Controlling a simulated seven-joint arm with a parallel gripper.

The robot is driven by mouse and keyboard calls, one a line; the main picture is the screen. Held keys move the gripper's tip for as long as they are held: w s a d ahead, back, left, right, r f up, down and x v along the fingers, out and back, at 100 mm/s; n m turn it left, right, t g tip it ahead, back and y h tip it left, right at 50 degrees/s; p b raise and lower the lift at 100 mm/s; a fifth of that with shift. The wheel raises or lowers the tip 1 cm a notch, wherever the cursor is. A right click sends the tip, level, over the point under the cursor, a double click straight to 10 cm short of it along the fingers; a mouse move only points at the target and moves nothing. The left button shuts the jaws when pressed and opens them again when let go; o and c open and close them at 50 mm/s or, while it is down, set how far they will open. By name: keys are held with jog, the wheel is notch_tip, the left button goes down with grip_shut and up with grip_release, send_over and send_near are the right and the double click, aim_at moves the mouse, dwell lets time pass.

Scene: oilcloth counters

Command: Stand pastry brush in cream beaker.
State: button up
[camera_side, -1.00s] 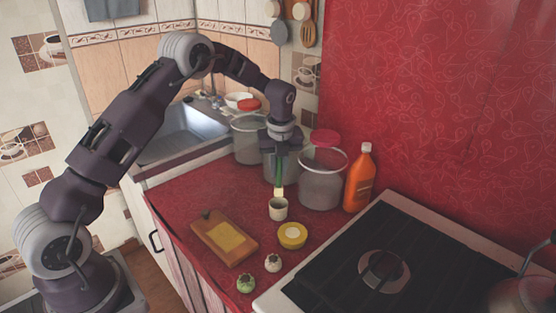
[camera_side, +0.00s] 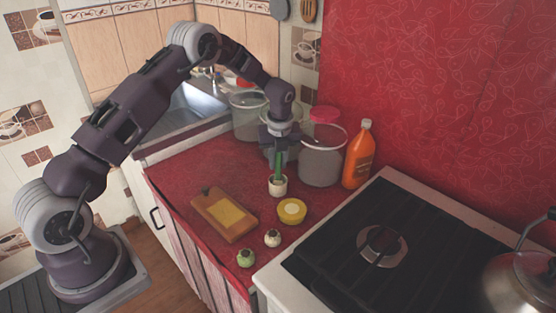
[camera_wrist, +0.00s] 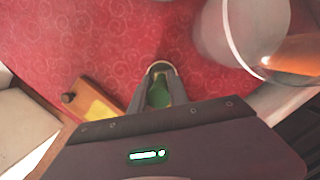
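The pastry brush (camera_side: 279,166) has a green handle and stands roughly upright, its lower end inside the cream beaker (camera_side: 278,188). Its bristles are hidden in the beaker. My gripper (camera_side: 278,155) is directly above the beaker, with its fingers around the upper part of the handle. In the wrist view, the green handle (camera_wrist: 158,94) fills the space between the fingertips of my gripper (camera_wrist: 160,72), which appear shut on it. The beaker is mostly hidden there behind the fingers.
A large clear jar (camera_side: 320,160) and an orange bottle (camera_side: 359,155) stand close on the right. The hob (camera_side: 430,255) is further right.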

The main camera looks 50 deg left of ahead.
jog(key=o, duration=0.3)
jog(key=shift+o, duration=0.2)
notch_tip(320, 180, up, 7)
jog(key=d, duration=0.1)
jog(key=shift+s, duration=0.4)
jog(key=shift+d, duration=0.1)
